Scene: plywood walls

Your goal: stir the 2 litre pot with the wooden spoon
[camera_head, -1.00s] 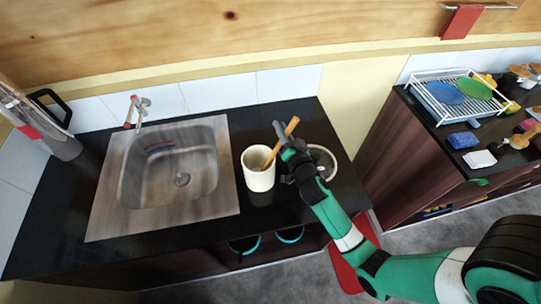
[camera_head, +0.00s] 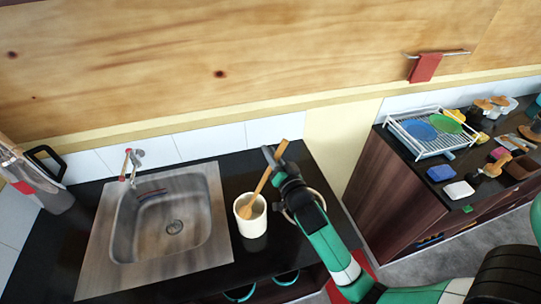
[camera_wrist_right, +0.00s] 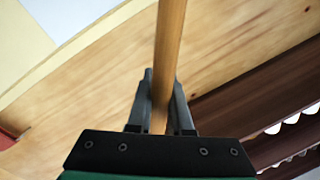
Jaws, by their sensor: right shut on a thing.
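The wooden spoon (camera_head: 261,188) slants upward to the right, with its rounded bowl showing in the mouth of a cream cylindrical crock (camera_head: 250,225). My right gripper (camera_head: 272,163) is shut on the spoon's handle, above and right of the crock. In the right wrist view, the handle (camera_wrist_right: 169,50) runs between the closed fingers (camera_wrist_right: 160,100). A round, pale-rimmed vessel (camera_head: 319,196), perhaps the pot, stands right of the crock, mostly hidden behind my right gripper and wrist. My left gripper is not in view.
A steel sink (camera_head: 170,225) with a tap (camera_head: 132,162) lies left of the crock. A pitcher (camera_head: 45,190) stands at the far left. A white dish rack (camera_head: 430,132) with plates and other items is on the right counter, across a gap. Dark counter surrounds the crock.

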